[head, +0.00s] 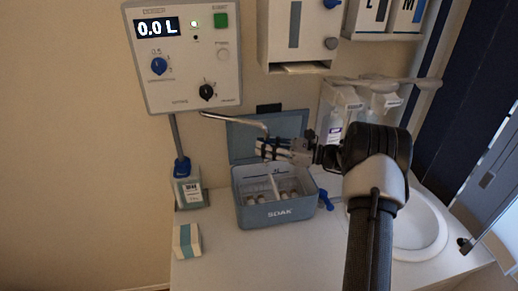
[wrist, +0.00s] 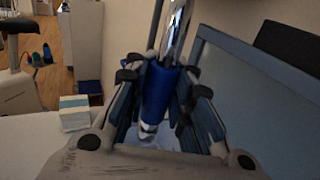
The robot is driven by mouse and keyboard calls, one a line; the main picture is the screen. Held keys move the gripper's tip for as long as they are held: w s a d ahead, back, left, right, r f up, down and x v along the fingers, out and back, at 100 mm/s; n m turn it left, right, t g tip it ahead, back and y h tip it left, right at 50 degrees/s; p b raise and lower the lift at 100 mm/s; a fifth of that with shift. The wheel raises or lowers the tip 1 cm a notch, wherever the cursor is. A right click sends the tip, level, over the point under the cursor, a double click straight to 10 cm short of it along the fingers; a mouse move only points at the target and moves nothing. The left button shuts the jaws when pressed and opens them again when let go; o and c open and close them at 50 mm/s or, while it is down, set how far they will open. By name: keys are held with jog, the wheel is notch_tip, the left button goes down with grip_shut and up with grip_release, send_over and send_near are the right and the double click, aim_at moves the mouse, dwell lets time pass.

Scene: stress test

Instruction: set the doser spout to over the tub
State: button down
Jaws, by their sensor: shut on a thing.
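The doser (head: 183,55) is a grey wall panel at the upper left of the head view, its display reading 0.0 L. Its silver spout (head: 235,119) runs right from under the panel and bends down. My gripper (head: 268,148) is shut on the spout's down-turned end. In the wrist view the fingers (wrist: 157,88) close around the spout's blue sleeve (wrist: 157,92), with the silver tip below. The blue-grey tub (head: 240,207), marked SOAK, stands on the counter with its lid up. The gripped spout end appears above the tub, in front of the lid; its exact height is unclear.
A holder with a blue-topped tube (head: 188,195) stands left of the tub, and a small white-and-teal box (head: 187,240) is at front left. A basin (head: 425,232) lies right, partly behind my arm. Wall dispensers (head: 342,108) hang behind my gripper.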

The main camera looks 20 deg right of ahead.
jog(key=shift+w+d, duration=0.1)
jog(key=shift+d, duration=0.25)
jog(key=c, duration=1.8)
grip_release()
jog(key=shift+o, duration=0.6)
jog(key=shift+d, duration=0.2)
jog(key=shift+o, duration=1.4)
jog(key=shift+a, duration=0.2)
jog(key=v, duration=1.2)
